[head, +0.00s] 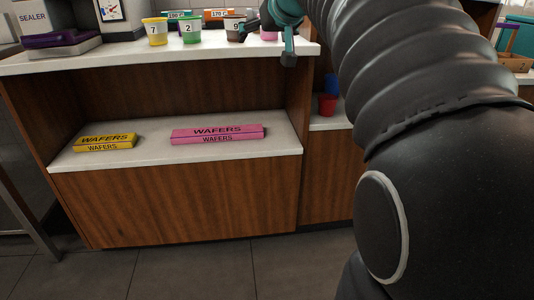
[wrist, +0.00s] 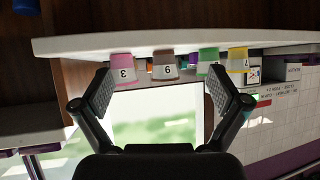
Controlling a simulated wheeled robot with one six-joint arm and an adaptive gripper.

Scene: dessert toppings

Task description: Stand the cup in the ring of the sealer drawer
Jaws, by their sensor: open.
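The sealer (head: 32,18) stands at the counter's left end, with a purple part (head: 58,38) on its grey base; I cannot make out its drawer ring.
A teal box (head: 179,14) and an orange box (head: 217,14) stand behind the cups. Yellow (head: 105,142) and pink (head: 217,133) wafer boxes lie on the lower shelf. A red cup (head: 327,105) stands right.

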